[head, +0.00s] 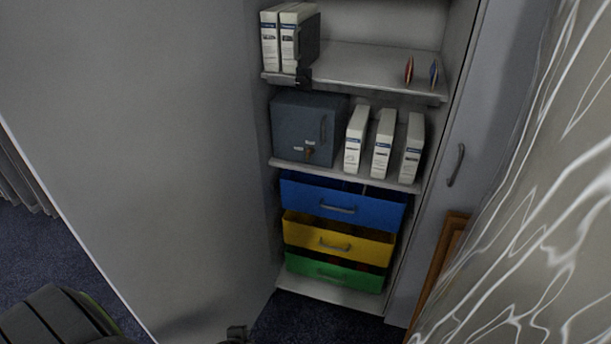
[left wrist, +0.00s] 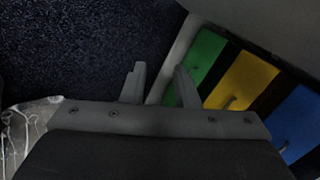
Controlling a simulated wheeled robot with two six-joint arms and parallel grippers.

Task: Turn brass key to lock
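The brass key (head: 309,152) shows small on the front of a dark grey metal box (head: 290,128), low and left of the box's handle. The box stands shut on the middle shelf of a cabinet. The key's exact angle is too small to tell. My left gripper (left wrist: 160,84) is open and empty in the left wrist view, its two fingers apart, over dark carpet and the cabinet's lower drawers. It is well away from the key. A small dark part at the bottom edge of the head view may belong to it. My right gripper is not in view.
The cabinet door (head: 150,130) stands open at left. Several white binders (head: 382,143) share the shelves. Blue (head: 310,193), yellow (head: 305,232) and green (head: 330,272) drawers sit below. Patterned cloth (head: 540,200) fills the right side. Carpet (left wrist: 80,50) before the drawers is clear.

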